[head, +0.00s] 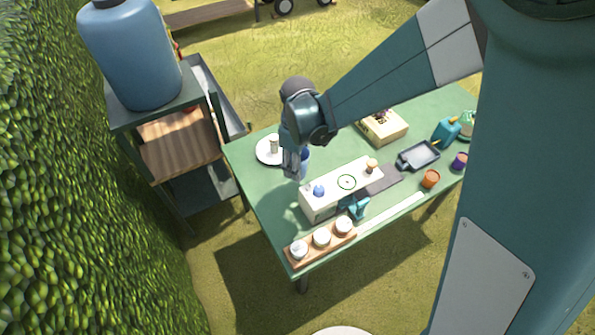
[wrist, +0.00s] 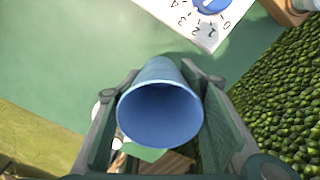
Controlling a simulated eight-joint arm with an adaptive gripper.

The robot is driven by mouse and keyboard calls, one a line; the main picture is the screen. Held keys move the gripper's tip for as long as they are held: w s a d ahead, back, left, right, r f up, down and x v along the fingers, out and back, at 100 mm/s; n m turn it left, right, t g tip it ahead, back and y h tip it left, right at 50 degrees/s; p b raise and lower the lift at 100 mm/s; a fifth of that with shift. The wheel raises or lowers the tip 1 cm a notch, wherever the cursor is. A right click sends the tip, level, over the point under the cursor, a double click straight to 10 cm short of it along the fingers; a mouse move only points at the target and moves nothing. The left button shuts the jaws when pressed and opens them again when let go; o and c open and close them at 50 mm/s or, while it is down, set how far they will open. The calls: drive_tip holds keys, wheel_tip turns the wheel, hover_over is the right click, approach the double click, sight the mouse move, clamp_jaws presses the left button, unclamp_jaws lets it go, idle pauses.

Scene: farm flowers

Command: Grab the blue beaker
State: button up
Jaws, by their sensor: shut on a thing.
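The blue beaker (wrist: 160,112) is in the middle of the wrist view, its open mouth turned to the camera. My gripper (wrist: 160,95) has one finger on each side of it and is shut on it. In the head view my gripper (head: 294,172) points down over the left part of the green table, and only a small part of the blue beaker (head: 304,158) shows beside the fingers. Whether the beaker touches the table is hard to tell.
A white plate (head: 263,155) with a small cup lies just left of my gripper. A white device (head: 318,203) with a blue knob stands close in front. A wooden rack (head: 300,262) with white jars is at the near edge. A wooden box (head: 388,129) stands farther right.

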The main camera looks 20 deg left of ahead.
drive_tip(key=shift+r, duration=1.5)
